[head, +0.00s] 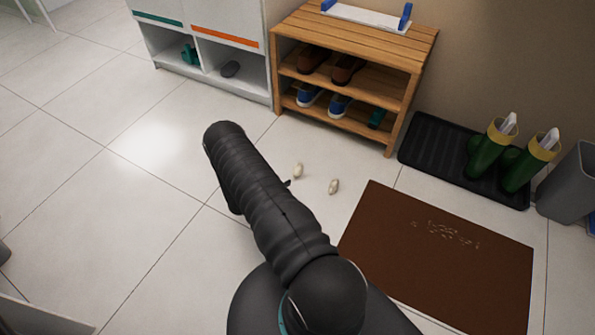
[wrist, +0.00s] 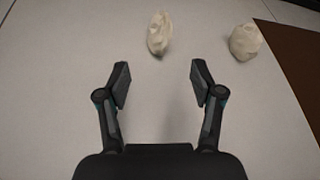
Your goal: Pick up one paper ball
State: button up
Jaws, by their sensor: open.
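Two crumpled off-white paper balls lie on the tiled floor. In the head view one paper ball (head: 298,170) is just right of my arm, and the other paper ball (head: 334,186) is further right, near the brown mat. In the wrist view the first ball (wrist: 159,33) is ahead of my fingertips, roughly in line with the gap between them. The second ball (wrist: 245,41) is ahead and to the right, beside the mat's edge. My gripper (wrist: 158,84) is open and empty between its fingers. In the head view my arm hides the gripper.
A brown doormat (head: 440,255) lies right of the balls. Behind stand a wooden shoe rack (head: 355,40) with shoes and a white cabinet (head: 205,20). A black tray (head: 430,150) holds green boots (head: 490,150), beside a grey bin (head: 570,185).

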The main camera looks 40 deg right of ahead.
aim_at(296, 172)
jog(key=x, duration=1.1)
jog(key=shift+d+f, duration=0.15)
jog(key=shift+f, duration=0.05)
jog(key=c, duration=0.9)
